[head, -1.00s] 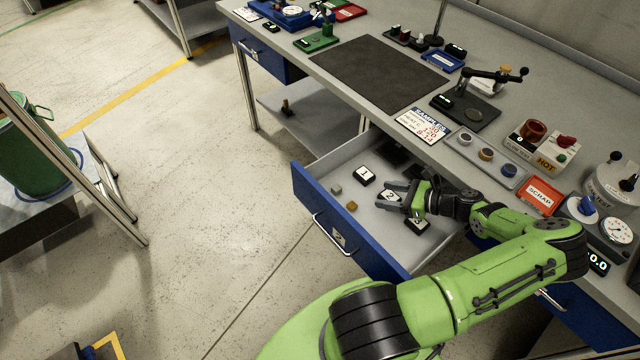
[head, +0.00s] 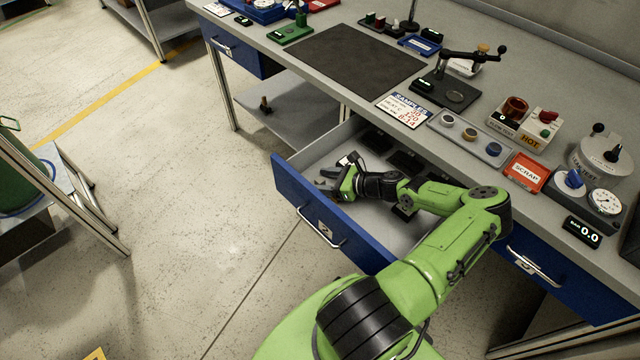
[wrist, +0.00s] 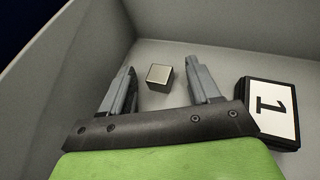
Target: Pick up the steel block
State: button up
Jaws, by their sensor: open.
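The steel block (wrist: 159,78), a small silvery-grey cube, rests on the floor of the open drawer. In the wrist view it sits between the two fingertips of my gripper (wrist: 160,68), with a visible gap on each side. My gripper is open and empty, reaching down inside the drawer. In the head view my gripper (head: 328,183) is near the drawer's left front corner, and the block cannot be made out there.
A black block labelled 1 (wrist: 275,110) lies just right of my right finger. The blue-fronted drawer (head: 345,232) has grey walls close around my gripper. Above it, the bench carries a dark mat (head: 355,65) and a red scrap tray (head: 526,172).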

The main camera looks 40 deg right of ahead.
grip_shut()
dwell(0.3)
